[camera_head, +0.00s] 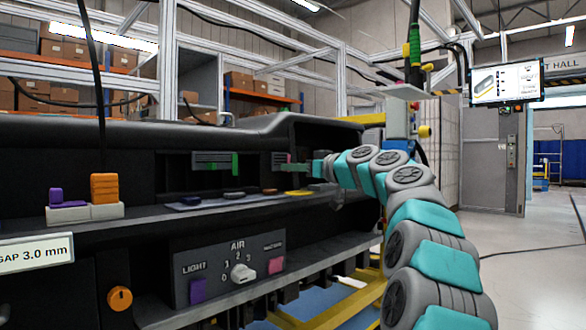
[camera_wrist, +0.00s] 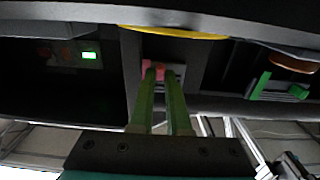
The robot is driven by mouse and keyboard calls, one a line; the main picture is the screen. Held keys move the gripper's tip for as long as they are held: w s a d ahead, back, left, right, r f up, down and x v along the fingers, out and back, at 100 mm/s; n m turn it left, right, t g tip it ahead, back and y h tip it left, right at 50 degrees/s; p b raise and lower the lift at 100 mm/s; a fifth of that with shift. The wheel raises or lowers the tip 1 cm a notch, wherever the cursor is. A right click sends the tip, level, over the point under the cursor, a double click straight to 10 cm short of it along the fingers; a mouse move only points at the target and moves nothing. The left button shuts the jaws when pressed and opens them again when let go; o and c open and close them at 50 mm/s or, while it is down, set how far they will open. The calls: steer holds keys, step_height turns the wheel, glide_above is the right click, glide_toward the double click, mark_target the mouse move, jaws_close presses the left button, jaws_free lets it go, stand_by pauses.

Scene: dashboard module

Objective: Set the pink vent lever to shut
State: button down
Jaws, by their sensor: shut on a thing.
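The pink vent lever (camera_wrist: 148,67) shows at the tips of my gripper in the wrist view, in front of a small grey vent (camera_wrist: 177,69). My gripper (camera_wrist: 163,78) has two green fingers, shut on the pink lever, which their tips partly cover. In the head view, my gripper (camera_head: 297,168) reaches left from the teal and grey arm to the right-hand vent (camera_head: 278,160) in the dark dashboard. The lever itself is too small and covered there to tell its setting.
A second vent (camera_head: 212,161) with a green lever sits to the left. Below the vents, a ledge holds flat discs, among them a yellow one (camera_head: 298,193). The control panel (camera_head: 228,262) with a white knob is lower. Purple and orange blocks (camera_head: 104,188) stand at the left.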

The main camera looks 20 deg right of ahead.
steer(key=shift+s+a+f+b, duration=0.1)
steer(key=shift+s+a+b, duration=0.15)
steer(key=shift+a+b, duration=0.4)
steer(key=shift+s+a+b, duration=0.3)
steer(key=shift+a+b, duration=0.25)
steer(key=shift+a, duration=0.1)
steer(key=shift+r, duration=0.2)
steer(key=c, duration=0.9)
jaws_free()
steer(key=v, duration=0.7)
steer(key=shift+s+d+b, duration=0.2)
steer(key=shift+s+b, duration=0.1)
steer(key=shift+b, duration=0.05)
